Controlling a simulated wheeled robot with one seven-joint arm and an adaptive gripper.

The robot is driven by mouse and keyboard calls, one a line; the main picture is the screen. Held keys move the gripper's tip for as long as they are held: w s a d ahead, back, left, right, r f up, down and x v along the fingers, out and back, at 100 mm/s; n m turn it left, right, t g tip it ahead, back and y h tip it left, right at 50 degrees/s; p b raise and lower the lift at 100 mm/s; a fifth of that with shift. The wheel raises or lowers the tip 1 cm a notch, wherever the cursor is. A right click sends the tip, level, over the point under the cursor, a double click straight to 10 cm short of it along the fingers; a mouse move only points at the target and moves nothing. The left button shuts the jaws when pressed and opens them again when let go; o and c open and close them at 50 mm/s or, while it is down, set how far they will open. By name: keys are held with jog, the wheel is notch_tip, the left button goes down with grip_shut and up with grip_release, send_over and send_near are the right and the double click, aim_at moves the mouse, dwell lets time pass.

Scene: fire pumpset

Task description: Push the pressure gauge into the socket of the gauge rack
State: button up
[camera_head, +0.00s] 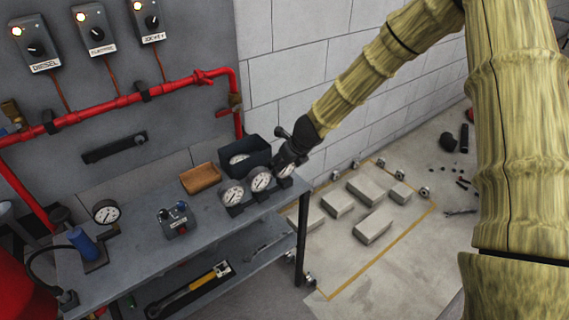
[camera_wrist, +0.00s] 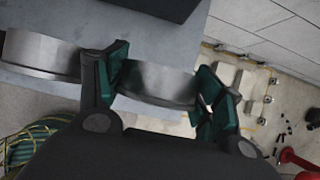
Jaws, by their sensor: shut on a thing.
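Several round white-faced pressure gauges stand in a row at the right end of the grey bench. My gripper (camera_head: 288,162) is at the rightmost gauge (camera_head: 285,170), partly covering it. In the wrist view, my gripper (camera_wrist: 160,82) has its green-padded fingers on both sides of this gauge's metal case (camera_wrist: 157,84). The middle gauge (camera_head: 261,181) and the left gauge (camera_head: 233,195) sit beside it in dark mounts, which seem to be the gauge rack (camera_head: 236,209). A neighbouring metal case (camera_wrist: 42,54) shows in the wrist view. The socket under the held gauge is hidden, so its seating cannot be told.
Behind the row are a dark open box (camera_head: 244,150) and a brown tray (camera_head: 201,178). A small switch box (camera_head: 177,220) and another gauge (camera_head: 106,212) by a blue cylinder stand further left. Red pipe (camera_head: 110,103) runs along the wall. Blocks (camera_head: 373,226) lie on the floor at right.

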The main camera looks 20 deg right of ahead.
jog(key=o, duration=1.3)
jog(key=shift+c, duration=0.2)
jog(key=shift+v, duration=6)
jog(key=s+d+f+n+g+h, duration=0.1)
jog(key=s+f+n+g+h, duration=0.1)
jog(key=s+f+n, duration=0.9)
jog(key=s+d+f+n+g+h, duration=0.15)
jog(key=s+f+n, duration=0.35)
jog(key=s+f, duration=0.7)
jog(key=s+a+f+n+g+y, duration=0.1)
jog(key=s+a+f+n, duration=0.1)
jog(key=s+f+n, duration=0.4)
jog(key=s+a+f+n+g, duration=0.1)
jog(key=s+f+n, duration=0.5)
jog(key=s, duration=0.8)
jog(key=a+n, duration=0.1)
jog(key=n, duration=0.2)
jog(key=shift+a+f+n+y, duration=0.3)
jog(key=shift+f+y, duration=0.05)
jog(key=shift+f, duration=0.05)
